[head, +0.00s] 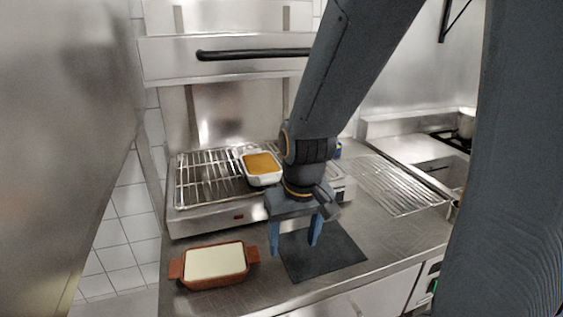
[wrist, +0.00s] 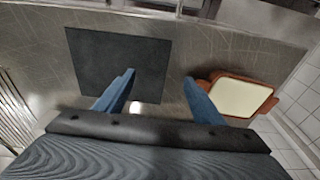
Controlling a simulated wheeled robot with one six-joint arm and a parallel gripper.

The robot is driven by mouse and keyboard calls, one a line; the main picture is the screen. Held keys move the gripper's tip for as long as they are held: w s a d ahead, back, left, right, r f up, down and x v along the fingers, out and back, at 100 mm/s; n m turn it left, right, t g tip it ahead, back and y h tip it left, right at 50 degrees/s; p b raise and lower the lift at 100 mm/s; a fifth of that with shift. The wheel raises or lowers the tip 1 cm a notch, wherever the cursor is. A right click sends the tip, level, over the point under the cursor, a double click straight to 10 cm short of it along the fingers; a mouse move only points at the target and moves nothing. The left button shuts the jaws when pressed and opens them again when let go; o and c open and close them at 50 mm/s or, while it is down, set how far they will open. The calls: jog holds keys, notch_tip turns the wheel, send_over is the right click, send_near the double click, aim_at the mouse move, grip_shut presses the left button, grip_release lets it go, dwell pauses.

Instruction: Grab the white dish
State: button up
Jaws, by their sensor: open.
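The white dish (head: 264,180), with an orange-brown filling, sits on the wire rack of the grill at the back. It does not show in the wrist view. My gripper (head: 294,248) is open and empty above the counter, in front of the dish and lower in the picture. Its two blue fingers also show in the wrist view (wrist: 158,80), spread apart with the counter between them. My arm comes down just right of the dish in the head view and hides part of the grill there.
A brown dish with a cream filling (head: 214,263) stands at the front left of the counter; it is at the right in the wrist view (wrist: 240,98). A dark mat (head: 335,262) lies bare on the counter. A second wire rack (head: 400,187) lies at the right. The grill's upper hood (head: 225,68) overhangs the back.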

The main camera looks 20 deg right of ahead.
jog(key=o, duration=0.8)
jog(key=w+r+b, duration=0.1)
jog(key=w, duration=0.3)
jog(key=w+r+t+b, duration=0.1)
jog(key=w+b, duration=0.1)
jog(key=w, duration=0.3)
jog(key=w+r+t+b, duration=0.1)
jog(key=w+r+b, duration=0.1)
jog(key=w, duration=0.3)
jog(key=shift+d+y, duration=0.3)
jog(key=shift+y, duration=0.1)
jog(key=shift+o, duration=0.2)
jog(key=t+b, duration=0.3)
jog(key=b, duration=0.1)
send_near(262, 163)
jog(key=shift+w+d+f+y, duration=0.15)
jog(key=shift+w+f+y, duration=0.25)
jog(key=shift+w+f, duration=0.35)
jog(key=shift+p+x, duration=0.5)
jog(key=shift+x, duration=3.15)
